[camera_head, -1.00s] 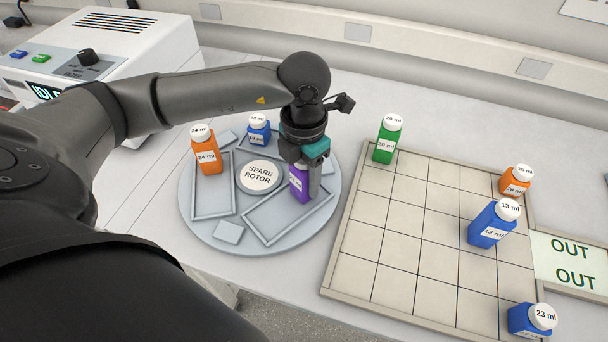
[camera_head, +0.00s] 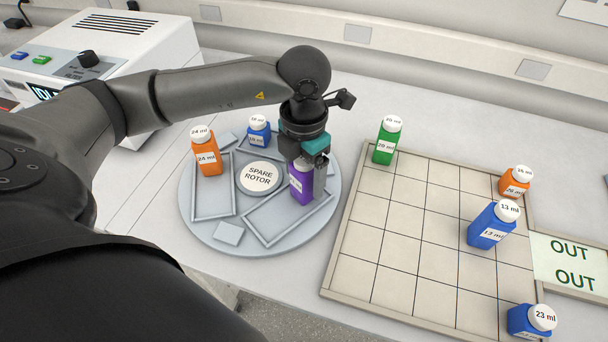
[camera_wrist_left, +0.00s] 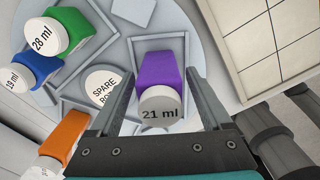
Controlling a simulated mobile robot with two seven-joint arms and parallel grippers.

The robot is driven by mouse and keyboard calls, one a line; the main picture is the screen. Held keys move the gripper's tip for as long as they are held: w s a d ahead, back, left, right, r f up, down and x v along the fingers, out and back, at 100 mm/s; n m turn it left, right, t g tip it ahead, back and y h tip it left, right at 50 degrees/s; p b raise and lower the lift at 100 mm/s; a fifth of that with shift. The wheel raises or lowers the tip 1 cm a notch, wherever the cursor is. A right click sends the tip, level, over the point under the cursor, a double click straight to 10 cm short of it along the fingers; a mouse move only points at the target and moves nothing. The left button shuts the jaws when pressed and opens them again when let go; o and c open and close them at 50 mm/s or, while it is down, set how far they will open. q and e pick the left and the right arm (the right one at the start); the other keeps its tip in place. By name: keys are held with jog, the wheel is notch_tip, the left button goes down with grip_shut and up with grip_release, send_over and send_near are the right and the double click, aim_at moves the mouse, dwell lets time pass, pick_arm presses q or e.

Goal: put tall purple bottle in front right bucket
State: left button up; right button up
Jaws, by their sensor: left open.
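The purple bottle (camera_head: 301,183) with a white cap stands upright inside the front right bucket (camera_head: 262,234) of the round spare rotor (camera_head: 259,177), towards the bucket's right end. The left wrist view shows the bottle (camera_wrist_left: 160,72) from above, its cap reading 21 ml, with the bucket's rim around it. My left gripper (camera_head: 304,176) points down over it. In the wrist view my left gripper (camera_wrist_left: 160,62) is open, one finger on each side of the bottle, with visible gaps. My right gripper is not in view.
An orange bottle (camera_head: 206,155) and a blue bottle (camera_head: 259,131) stand on the rotor's back left side. A green bottle (camera_wrist_left: 69,30) shows in the wrist view. The gridded tray (camera_head: 338,262) at right holds several bottles around its edges. A white machine (camera_head: 110,60) stands back left.

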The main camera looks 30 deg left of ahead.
pick_arm(q)
notch_tip(320, 180, up, 11)
jog(key=shift+r+p, duration=0.1)
jog(key=shift+p, duration=0.3)
